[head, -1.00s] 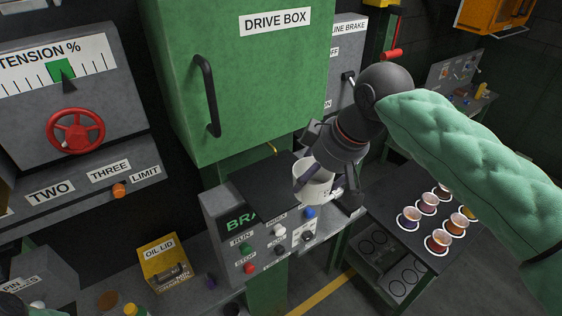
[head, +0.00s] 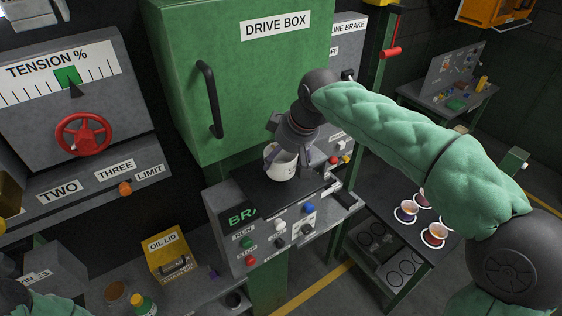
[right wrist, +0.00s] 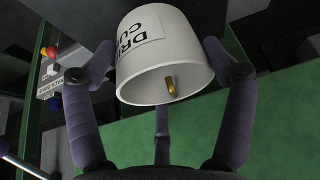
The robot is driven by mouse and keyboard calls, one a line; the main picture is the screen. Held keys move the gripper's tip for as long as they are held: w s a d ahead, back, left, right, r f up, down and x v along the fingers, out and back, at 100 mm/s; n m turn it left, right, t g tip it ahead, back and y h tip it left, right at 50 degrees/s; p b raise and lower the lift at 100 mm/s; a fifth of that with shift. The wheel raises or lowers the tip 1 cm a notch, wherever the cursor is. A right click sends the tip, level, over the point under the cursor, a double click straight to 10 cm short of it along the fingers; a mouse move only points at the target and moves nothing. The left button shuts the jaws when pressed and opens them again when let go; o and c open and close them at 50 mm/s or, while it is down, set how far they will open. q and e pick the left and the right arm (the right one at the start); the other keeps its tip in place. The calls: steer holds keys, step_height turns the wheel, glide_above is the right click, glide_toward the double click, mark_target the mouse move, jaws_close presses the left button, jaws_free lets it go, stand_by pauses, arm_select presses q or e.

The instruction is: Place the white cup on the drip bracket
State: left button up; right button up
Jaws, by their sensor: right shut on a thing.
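The white cup (head: 279,162) is in my right gripper (head: 292,152), above the dark top of the brake panel, under the front of the green drive box. In the right wrist view the cup (right wrist: 163,58) has a printed label, partly cut off, and a small brass-coloured piece shows at its near end. The purple-grey fingers (right wrist: 165,95) stand around the cup, shut on it. I cannot pick out the drip bracket with certainty. My left gripper is not clearly in view; only part of my left arm shows at the bottom left.
The brake panel (head: 262,235) has several coloured buttons. The green drive box (head: 235,85) with its black handle stands behind and left of the cup. A yellow oil lid box (head: 168,253) is at lower left. Several small cups (head: 434,234) stand on a dark table (head: 385,213) at right.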

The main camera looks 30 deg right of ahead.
step_height(320, 180, down, 2)
steer(key=shift+f, duration=0.25)
steer(key=shift+w+f+p, duration=0.4)
steer(key=shift+w, duration=0.05)
steer(key=shift+f, duration=0.15)
steer(key=o, duration=0.9)
steer(key=shift+c, duration=0.2)
steer(key=shift+s+r, duration=0.1)
steer(key=shift+r, duration=0.35)
steer(key=v, duration=1.1)
steer(key=shift+s+r+b, duration=0.2)
steer(key=shift+b, duration=0.2)
